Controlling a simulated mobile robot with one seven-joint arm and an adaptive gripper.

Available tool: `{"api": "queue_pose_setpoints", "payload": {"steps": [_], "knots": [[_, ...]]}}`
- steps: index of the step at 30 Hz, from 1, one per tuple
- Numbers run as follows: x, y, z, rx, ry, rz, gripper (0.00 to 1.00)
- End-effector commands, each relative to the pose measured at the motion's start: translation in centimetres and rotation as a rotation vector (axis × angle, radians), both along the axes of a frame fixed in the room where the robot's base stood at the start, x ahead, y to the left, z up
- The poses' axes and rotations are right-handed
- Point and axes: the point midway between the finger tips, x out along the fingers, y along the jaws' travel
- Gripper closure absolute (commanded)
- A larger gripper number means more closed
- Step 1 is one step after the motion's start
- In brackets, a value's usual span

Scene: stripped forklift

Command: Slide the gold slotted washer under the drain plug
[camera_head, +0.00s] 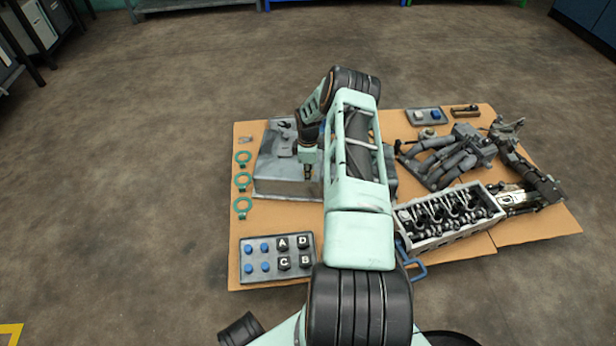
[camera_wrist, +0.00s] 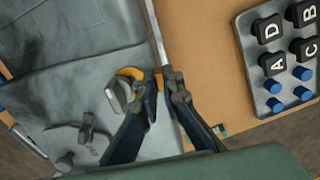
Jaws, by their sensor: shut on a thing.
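My gripper (camera_wrist: 162,78) is shut on the gold slotted washer (camera_wrist: 129,72), which shows in the wrist view as a curved gold band beside the fingertips. A grey metal piece (camera_wrist: 115,97), likely the drain plug, lies close against the washer's left side. I cannot tell whether the slot is around it or only beside it. The fingers hide part of the washer. In the head view my gripper (camera_head: 308,173) points down over the right part of the grey oil pan (camera_head: 275,175), and the washer and plug are too small to make out.
Three teal rings (camera_head: 242,181) lie left of the pan on the cardboard (camera_head: 330,275). A tray of lettered blocks and blue pegs (camera_head: 277,280) lies in front. A cylinder head (camera_head: 450,215) and manifold (camera_head: 445,160) lie right. A round fitting (camera_wrist: 80,145) rises from the pan.

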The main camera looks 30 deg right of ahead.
Motion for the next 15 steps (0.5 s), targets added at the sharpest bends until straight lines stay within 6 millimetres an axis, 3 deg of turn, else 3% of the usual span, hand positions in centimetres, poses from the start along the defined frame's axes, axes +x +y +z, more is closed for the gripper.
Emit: {"api": "queue_pose_setpoints", "payload": {"steps": [15], "knots": [[0.77, -0.53, 0.0, 0.0, -0.001, 0.0, 1.0]]}}
